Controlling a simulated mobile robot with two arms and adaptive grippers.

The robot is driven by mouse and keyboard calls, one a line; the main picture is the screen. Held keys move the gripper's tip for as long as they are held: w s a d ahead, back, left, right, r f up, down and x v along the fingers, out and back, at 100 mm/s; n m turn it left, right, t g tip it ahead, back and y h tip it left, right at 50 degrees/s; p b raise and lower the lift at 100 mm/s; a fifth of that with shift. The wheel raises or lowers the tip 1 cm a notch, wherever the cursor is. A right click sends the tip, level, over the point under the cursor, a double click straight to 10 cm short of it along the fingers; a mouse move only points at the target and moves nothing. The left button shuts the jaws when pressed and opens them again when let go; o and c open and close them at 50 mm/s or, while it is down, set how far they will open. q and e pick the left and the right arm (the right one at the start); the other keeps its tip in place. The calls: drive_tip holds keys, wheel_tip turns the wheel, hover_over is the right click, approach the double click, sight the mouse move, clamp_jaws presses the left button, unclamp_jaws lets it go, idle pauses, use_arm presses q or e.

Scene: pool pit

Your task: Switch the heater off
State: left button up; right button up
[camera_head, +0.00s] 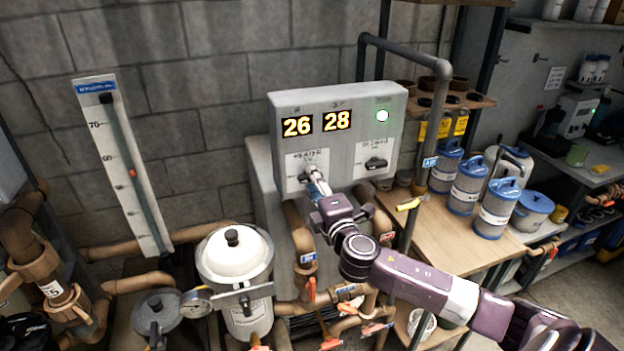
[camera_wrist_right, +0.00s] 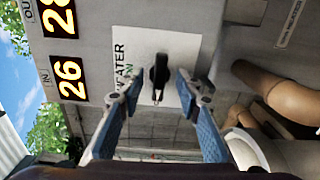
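The grey heater control box (camera_head: 338,100) on the block wall shows lit numbers 26 and 28 and a lit green lamp (camera_head: 382,116). In the wrist view, a black knob (camera_wrist_right: 160,74) sits on a white label reading "HEATER". My right gripper (camera_head: 317,182) is in front of this left-hand label and partly hides it in the head view. Its blue fingers (camera_wrist_right: 155,88) are open, one on each side of the knob, with gaps between them and it. A second black knob (camera_head: 376,163) sits on the right-hand label. My left gripper is not in view.
Brown pipes (camera_head: 300,235) with valves run below the box, close under my right arm. A white-lidded canister (camera_head: 234,256) stands at lower left. A wooden bench (camera_head: 440,235) with blue-topped canisters (camera_head: 497,208) is at right. A grey pipe (camera_head: 405,55) arches beside the box.

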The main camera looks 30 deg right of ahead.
drive_tip(key=shift+s, duration=0.1)
drive_tip(key=v, duration=0.7)
idle(0.4)
